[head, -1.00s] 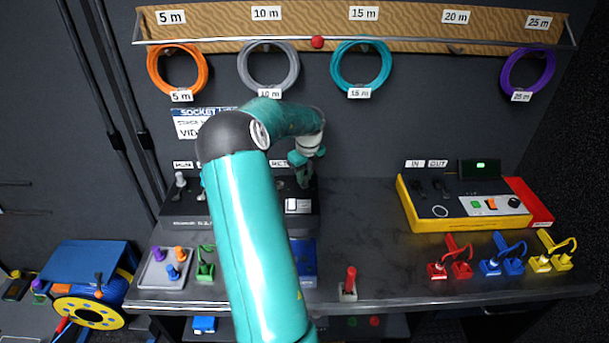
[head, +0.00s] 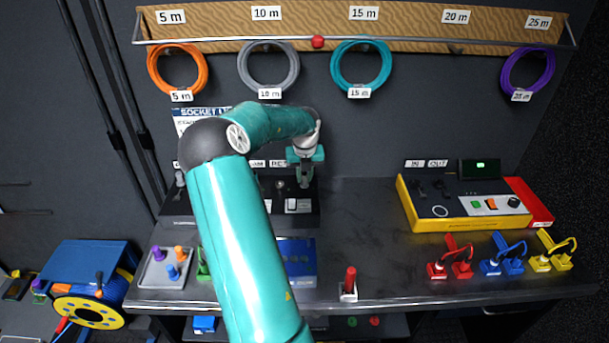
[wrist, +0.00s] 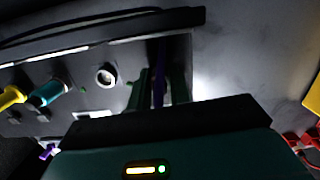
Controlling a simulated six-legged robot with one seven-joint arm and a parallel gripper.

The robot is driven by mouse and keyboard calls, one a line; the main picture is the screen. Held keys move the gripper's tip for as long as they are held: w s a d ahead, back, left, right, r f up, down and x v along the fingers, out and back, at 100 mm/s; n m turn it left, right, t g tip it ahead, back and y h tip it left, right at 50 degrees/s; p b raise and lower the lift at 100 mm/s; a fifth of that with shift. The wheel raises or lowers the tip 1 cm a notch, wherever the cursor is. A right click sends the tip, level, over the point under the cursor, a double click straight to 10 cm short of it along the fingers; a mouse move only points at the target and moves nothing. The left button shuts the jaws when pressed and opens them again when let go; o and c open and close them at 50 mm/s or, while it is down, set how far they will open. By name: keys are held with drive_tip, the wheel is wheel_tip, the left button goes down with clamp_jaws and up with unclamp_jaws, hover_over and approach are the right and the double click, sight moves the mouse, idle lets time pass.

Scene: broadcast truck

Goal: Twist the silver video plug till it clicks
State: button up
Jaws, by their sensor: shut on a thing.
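My gripper (head: 304,180) points down at the right part of the dark socket panel (head: 240,219) at the back of the bench. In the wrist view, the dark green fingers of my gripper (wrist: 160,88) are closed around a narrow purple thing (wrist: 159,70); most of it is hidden. I cannot tell whether this is the silver video plug. A round silver connector (wrist: 106,76) sits on the panel just left of the fingers, apart from them. Further left are a teal plug (wrist: 47,92) and a yellow plug (wrist: 12,97).
A yellow console (head: 465,227) stands to the right. A red-handled thing (head: 350,281) stands near the front edge. A tray (head: 150,276) with several coloured plugs is front left. Coiled cables hang on the wall behind.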

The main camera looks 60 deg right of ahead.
drive_tip(key=o, duration=0.9)
drive_tip(key=shift+m, duration=0.3)
drive_tip(key=shift+o, duration=0.2)
wheel_tip(320, 180, up, 14)
drive_tip(key=a, duration=0.1)
drive_tip(key=shift+s+a+f, duration=0.15)
drive_tip(key=shift+s+a, duration=0.1)
drive_tip(key=shift+s, duration=0.1)
drive_tip(key=shift+a, duration=0.1)
